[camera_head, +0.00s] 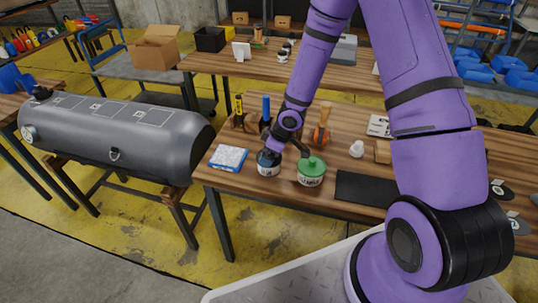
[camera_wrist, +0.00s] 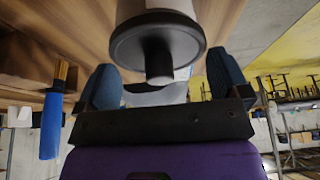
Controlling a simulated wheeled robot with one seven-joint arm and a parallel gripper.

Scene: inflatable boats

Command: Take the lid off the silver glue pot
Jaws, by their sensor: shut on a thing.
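The silver glue pot (camera_head: 267,172) stands near the front left of the wooden table. It shows as a pale grey body with a label. In the wrist view, which is upside down, its pale body (camera_wrist: 153,8) carries a dark round lid (camera_wrist: 130,42) with a stubby knob. My gripper (camera_head: 268,158) is over the pot from above, its dark blue fingers (camera_wrist: 165,80) at both sides of the lid and shut on it. The fingers hide most of the lid in the head view. I cannot tell whether the lid sits flush on the pot.
A pot with a green lid (camera_head: 311,168) stands close at the right. A blue and white box (camera_head: 228,158) lies at the left. Upright handled tools, one blue (camera_wrist: 51,125), stand behind. A black mat (camera_head: 362,188) lies further right.

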